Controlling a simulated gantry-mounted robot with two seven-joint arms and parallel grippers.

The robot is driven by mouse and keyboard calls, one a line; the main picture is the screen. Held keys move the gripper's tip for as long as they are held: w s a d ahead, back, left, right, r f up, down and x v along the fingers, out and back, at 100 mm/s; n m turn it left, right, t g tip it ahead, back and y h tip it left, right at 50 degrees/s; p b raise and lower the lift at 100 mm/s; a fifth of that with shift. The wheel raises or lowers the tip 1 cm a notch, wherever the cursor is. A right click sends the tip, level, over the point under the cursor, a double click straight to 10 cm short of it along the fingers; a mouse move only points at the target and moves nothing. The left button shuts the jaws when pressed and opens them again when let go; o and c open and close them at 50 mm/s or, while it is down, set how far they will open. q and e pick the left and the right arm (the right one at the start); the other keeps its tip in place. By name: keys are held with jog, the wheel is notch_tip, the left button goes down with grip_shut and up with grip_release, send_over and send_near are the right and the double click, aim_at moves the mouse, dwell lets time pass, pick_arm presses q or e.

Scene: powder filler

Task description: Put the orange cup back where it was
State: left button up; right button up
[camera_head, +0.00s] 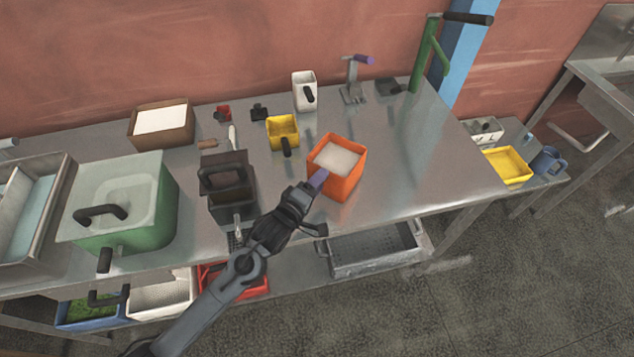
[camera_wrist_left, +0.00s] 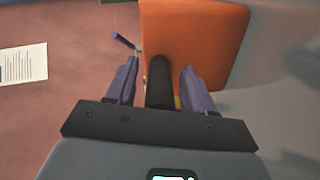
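The orange cup (camera_head: 347,184) is a square orange container with white powder in it. It stands upright over the front right part of the metal table (camera_head: 440,180). In the left wrist view the orange cup (camera_wrist_left: 205,40) is straight ahead, with its black handle (camera_wrist_left: 160,82) towards me. My left gripper (camera_head: 317,182) is at the cup's near left side. In the wrist view its two purple fingers (camera_wrist_left: 162,85) are on either side of the handle, with a visible gap on both sides. My right gripper is not in view.
A dark brown box with a handle (camera_head: 228,185) stands left of my left gripper. A yellow cup (camera_head: 282,130) and a white cup (camera_head: 304,90) stand behind the orange cup. A green container (camera_head: 125,210) is at the left.

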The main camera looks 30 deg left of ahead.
pick_arm(q)
jog(key=shift+r, duration=0.2)
jog(key=s+a+r, duration=0.1)
jog(key=s+r, duration=0.1)
jog(key=s, duration=1)
jog(key=s+f+m+g, duration=0.3)
jog(key=s+m+g, duration=0.1)
jog(key=s+m, duration=0.1)
jog(key=s+d+f+m+g, duration=0.1)
jog(key=s+f+m+g, duration=0.2)
jog(key=s+m, duration=0.3)
jog(key=s+f+m+g+y, duration=0.1)
jog(key=s+f+m+g, duration=0.3)
jog(key=s, duration=0.4)
jog(key=shift+d+m+g, duration=0.3)
jog(key=shift+m+g, duration=0.5)
jog(key=shift+m, duration=0.1)
jog(key=shift+w, duration=0.1)
notch_tip(320, 180, up, 26)
jog(key=p, duration=2.6)
jog(key=shift+f, duration=0.2)
